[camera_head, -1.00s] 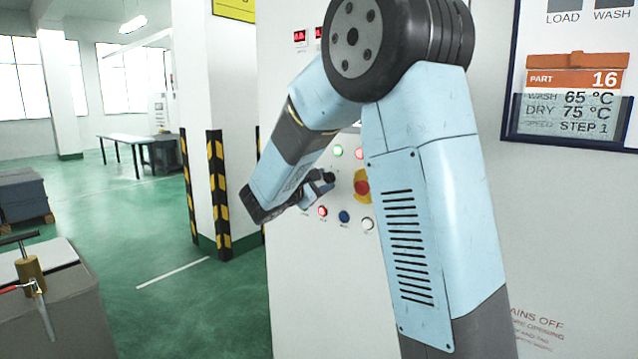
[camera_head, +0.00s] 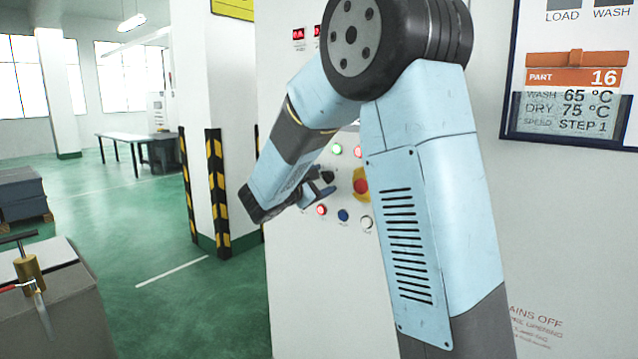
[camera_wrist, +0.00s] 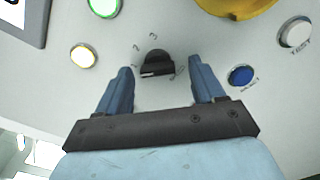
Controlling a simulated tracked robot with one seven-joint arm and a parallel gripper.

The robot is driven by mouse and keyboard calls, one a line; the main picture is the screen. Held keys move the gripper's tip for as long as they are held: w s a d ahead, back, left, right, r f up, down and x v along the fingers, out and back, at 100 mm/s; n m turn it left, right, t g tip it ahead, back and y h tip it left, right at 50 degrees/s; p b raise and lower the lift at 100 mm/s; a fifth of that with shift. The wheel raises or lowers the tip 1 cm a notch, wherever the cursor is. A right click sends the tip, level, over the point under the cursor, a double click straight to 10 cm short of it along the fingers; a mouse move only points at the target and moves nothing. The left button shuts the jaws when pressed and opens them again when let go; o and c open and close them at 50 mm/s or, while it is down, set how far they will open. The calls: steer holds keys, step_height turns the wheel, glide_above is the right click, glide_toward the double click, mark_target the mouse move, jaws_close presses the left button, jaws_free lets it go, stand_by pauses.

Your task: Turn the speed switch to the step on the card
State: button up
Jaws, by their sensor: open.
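The speed switch (camera_wrist: 157,63) is a black knob on the pale panel in the wrist view. The figures 2 and 3 show beside it; the other marks are too blurred to read surely, and I cannot tell which step it points to. My gripper (camera_wrist: 162,78) is open, its two blue fingers apart on either side of the knob's near edge, with no clear contact. In the head view my gripper (camera_head: 318,190) is at the panel, small and partly hidden by my arm. The card (camera_head: 577,93) on the right reads PART 16, wash 65 °C, dry 75 °C, speed STEP 1.
Around the switch are a green button (camera_wrist: 104,6), a yellow-lit button (camera_wrist: 83,55), a blue button (camera_wrist: 242,75), a white button (camera_wrist: 295,33) and a yellow disc (camera_wrist: 235,5). A striped pillar guard (camera_head: 217,190) stands left of the cabinet. Green floor lies open beyond.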

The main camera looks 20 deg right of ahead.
steer(key=v, duration=1.3)
steer(key=shift+s+a, duration=0.2)
steer(key=shift+a, duration=0.05)
steer(key=shift+d+f, duration=0.1)
steer(key=s+d+f+m+g+y, duration=0.2)
steer(key=s+d+m+g+y, duration=0.45)
steer(key=s+d, duration=0.8)
steer(key=s+a+m+y, duration=0.2)
steer(key=s+m+y, duration=0.2)
steer(key=s, duration=0.3)
steer(key=s+a+f+m+t+y, duration=0.1)
steer(key=s+a+m+y, duration=0.1)
steer(key=s+m+y, duration=0.2)
steer(key=s+m, duration=0.2)
steer(key=s, duration=0.1)
steer(key=shift+s+t, duration=0.1)
steer(key=shift+t, duration=0.15)
steer(key=shift+c, duration=0.3)
